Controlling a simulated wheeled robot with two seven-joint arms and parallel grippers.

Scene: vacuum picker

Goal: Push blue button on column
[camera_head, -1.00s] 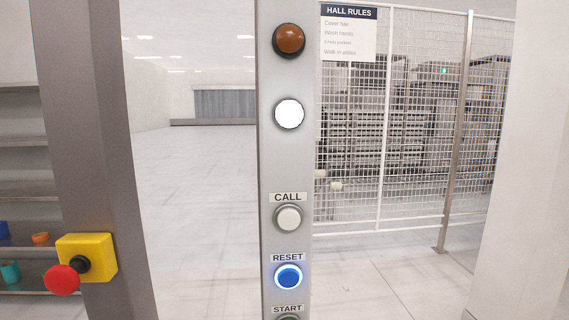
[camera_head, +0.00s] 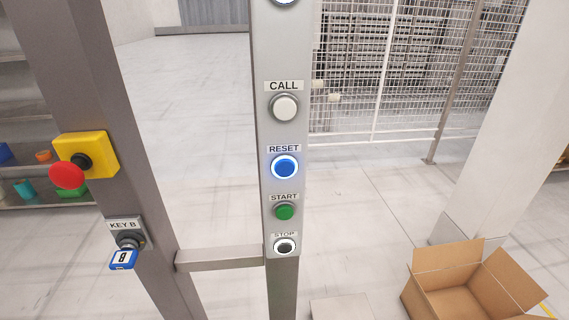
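The grey column (camera_head: 262,110) stands upright in the middle of the head view. The blue button (camera_head: 285,168) sits on its face under the label RESET, with a bright ring around it. Above it is a white button (camera_head: 285,107) labelled CALL. Neither of my grippers shows in the view, and nothing covers the blue button.
A dark post (camera_head: 90,60) on the left carries a yellow box with a red button (camera_head: 67,176) and a key switch (camera_head: 127,241). A crossbar (camera_head: 215,259) joins it to the column. An open cardboard box (camera_head: 430,300) stands at lower right. Mesh fencing (camera_head: 400,60) stands behind.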

